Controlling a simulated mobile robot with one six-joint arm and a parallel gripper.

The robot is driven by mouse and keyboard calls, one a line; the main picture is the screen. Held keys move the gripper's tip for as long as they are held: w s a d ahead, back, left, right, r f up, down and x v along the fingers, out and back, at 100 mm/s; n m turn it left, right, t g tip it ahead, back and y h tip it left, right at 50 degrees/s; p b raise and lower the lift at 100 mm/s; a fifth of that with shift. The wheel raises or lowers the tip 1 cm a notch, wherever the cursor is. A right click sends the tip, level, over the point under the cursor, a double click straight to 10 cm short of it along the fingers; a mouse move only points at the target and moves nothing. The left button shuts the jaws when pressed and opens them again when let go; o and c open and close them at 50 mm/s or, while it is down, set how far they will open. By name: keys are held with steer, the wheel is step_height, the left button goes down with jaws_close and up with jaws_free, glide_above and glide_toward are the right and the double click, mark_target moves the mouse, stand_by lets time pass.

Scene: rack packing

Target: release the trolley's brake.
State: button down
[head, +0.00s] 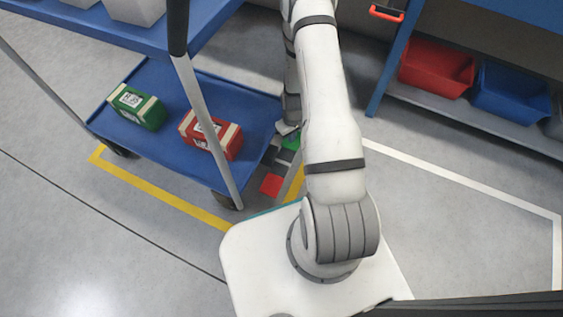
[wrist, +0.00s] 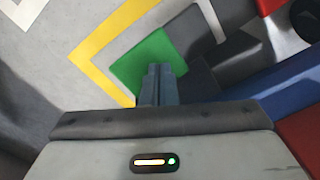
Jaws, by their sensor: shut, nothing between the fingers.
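The blue trolley (head: 235,95) stands at the left in the head view. Beside its lower shelf, near the floor, are a green pedal (head: 291,141) and a red pedal (head: 271,184). My arm partly covers the green one. In the wrist view, the green pedal (wrist: 140,64) is straight ahead of my gripper (wrist: 158,68). My gripper is shut and empty, its fingertips overlapping the pedal's right part. I cannot tell whether they touch it or whether it is pressed. A red patch (wrist: 268,6), likely the red pedal, shows at the top right.
A green box (head: 136,106) and a red box (head: 211,135) lie on the trolley's lower shelf. Yellow tape (head: 160,188) marks the floor around the trolley. A rack with a red bin (head: 436,68) and a blue bin (head: 511,92) stands at the right. Floor before it is clear.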

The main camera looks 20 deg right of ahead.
steer(key=shift+f+b, duration=1.05)
steer(key=shift+f, duration=0.45)
stand_by(0.4)
steer(key=shift+r, duration=0.1)
steer(key=shift+r+p, duration=2.45)
steer(key=shift+r, duration=1.05)
